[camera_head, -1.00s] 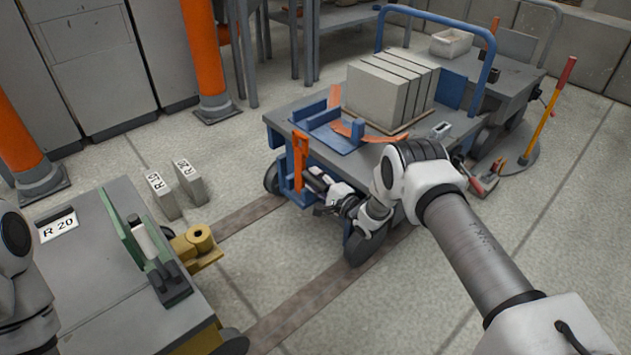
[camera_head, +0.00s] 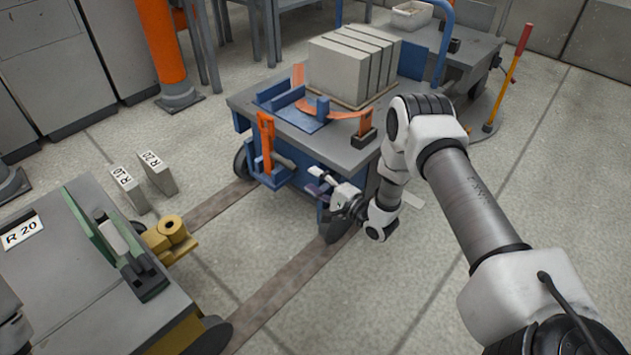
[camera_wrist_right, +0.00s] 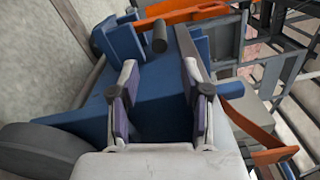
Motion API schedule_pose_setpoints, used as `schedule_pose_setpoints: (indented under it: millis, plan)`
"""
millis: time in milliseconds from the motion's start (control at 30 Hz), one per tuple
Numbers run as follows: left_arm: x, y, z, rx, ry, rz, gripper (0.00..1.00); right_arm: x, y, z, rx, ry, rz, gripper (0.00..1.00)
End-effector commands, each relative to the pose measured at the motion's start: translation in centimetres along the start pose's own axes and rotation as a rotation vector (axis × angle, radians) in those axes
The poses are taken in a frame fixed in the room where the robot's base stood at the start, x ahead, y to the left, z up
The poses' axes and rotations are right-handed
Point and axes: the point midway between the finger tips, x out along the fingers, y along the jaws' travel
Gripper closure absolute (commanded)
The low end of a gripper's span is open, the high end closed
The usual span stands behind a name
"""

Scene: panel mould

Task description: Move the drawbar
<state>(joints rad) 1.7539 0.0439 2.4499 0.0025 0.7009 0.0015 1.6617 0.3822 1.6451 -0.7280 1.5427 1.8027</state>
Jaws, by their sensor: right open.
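The likely drawbar is an upright orange bar (camera_head: 266,140) on the front of the blue cart (camera_head: 305,160). An orange bar also crosses the top of the right wrist view (camera_wrist_right: 190,13), beyond a blue bracket (camera_wrist_right: 122,40) with a dark round peg (camera_wrist_right: 159,37). My right gripper (camera_head: 322,183) is low at the cart's front, to the right of the orange bar and apart from it. In the right wrist view its two fingers (camera_wrist_right: 159,80) are spread, with nothing held between them. My left gripper is out of view.
A grey cart marked R 20 (camera_head: 70,285) with a brass-coloured coupling (camera_head: 168,238) stands at lower left. Two small blocks (camera_head: 145,180) are on the floor behind it. Rails (camera_head: 285,290) run along the floor. Grey slabs (camera_head: 350,68) load the blue cart.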

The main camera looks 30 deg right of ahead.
Motion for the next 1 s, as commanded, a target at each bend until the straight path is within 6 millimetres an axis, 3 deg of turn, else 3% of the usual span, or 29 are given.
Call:
schedule_pose_setpoints:
  millis: [167,300,467,667,1000]
  plan:
    - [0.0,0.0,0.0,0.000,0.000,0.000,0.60,0.0,0.0,0.0,0.000,0.000,0.000,0.53]
    - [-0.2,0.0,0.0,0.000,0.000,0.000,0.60,0.1,-0.1,0.2,-0.037,0.003,0.004,0.99]
    - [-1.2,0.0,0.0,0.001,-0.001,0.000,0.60,0.9,-1.1,1.4,-0.320,0.026,0.019,1.00]
    - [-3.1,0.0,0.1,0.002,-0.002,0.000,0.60,2.8,-3.7,3.9,-1.029,0.069,0.038,1.00]
    - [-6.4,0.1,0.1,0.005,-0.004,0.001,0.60,5.2,-8.2,8.2,-2.403,0.113,0.193,1.00]
